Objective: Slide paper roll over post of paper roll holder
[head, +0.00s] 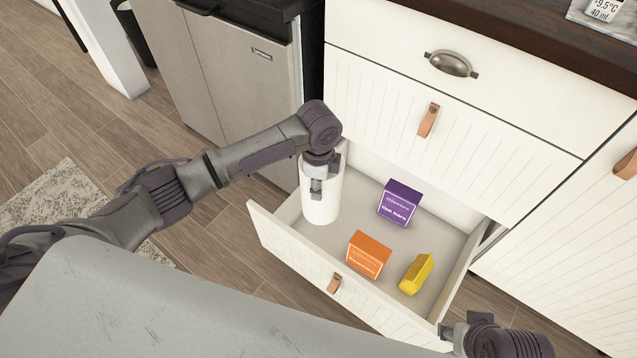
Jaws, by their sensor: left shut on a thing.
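The white paper roll (321,200) stands upright at the left end of the open lower drawer. My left gripper (316,188) points down at the roll and is shut on it, at its upper part. The gripper hides some of the roll's top. My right gripper (452,334) is at the lower right, by the drawer's front right corner. Whether its fingers are open or shut is not clear. I see no paper roll holder or post in this view.
The open drawer (390,318) also holds a purple box (400,203), an orange box (369,255) and a yellow packet (416,274). The white cabinet front (385,85) rises behind it. A steel appliance (240,85) stands to the left. Wooden floor (60,110) lies open at left.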

